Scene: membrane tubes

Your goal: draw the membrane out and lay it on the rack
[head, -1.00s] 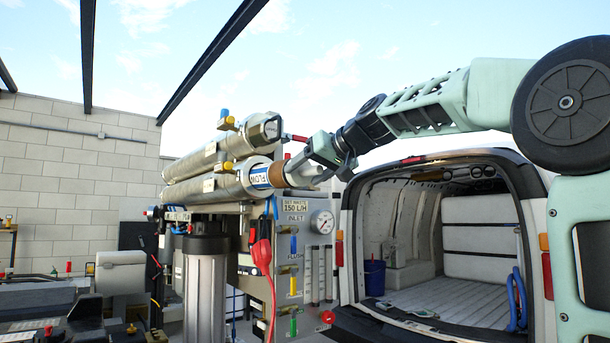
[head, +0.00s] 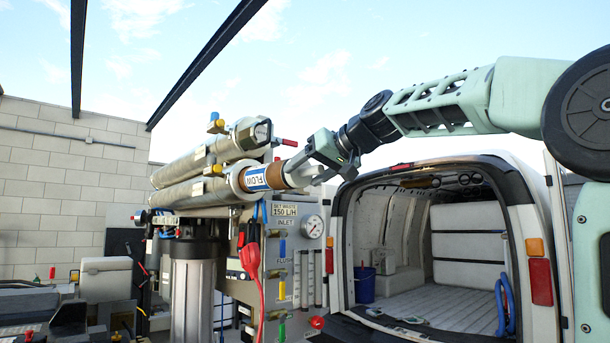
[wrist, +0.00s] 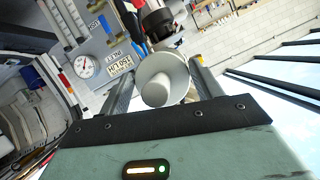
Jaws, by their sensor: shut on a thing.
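Two long grey tubes lie one above the other on the frame in the head view. The lower tube (head: 203,190) has a FLOW label near its open end. The membrane (head: 278,177) shows as a short brown band at that open end, with a pale end piece; the rest is hidden inside the tube. My gripper (head: 302,172) is shut on the membrane's pale end, just right of the tube mouth. In the wrist view the membrane's white round end (wrist: 160,85) sits between the two fingers of my gripper (wrist: 163,72). I cannot make out the rack.
The upper capped tube (head: 225,143) lies close above, with a red-handled valve near its end. A gauge panel (head: 285,240) stands below my gripper. An open white van (head: 420,270) is at the right, with a blue bucket (head: 364,284) inside.

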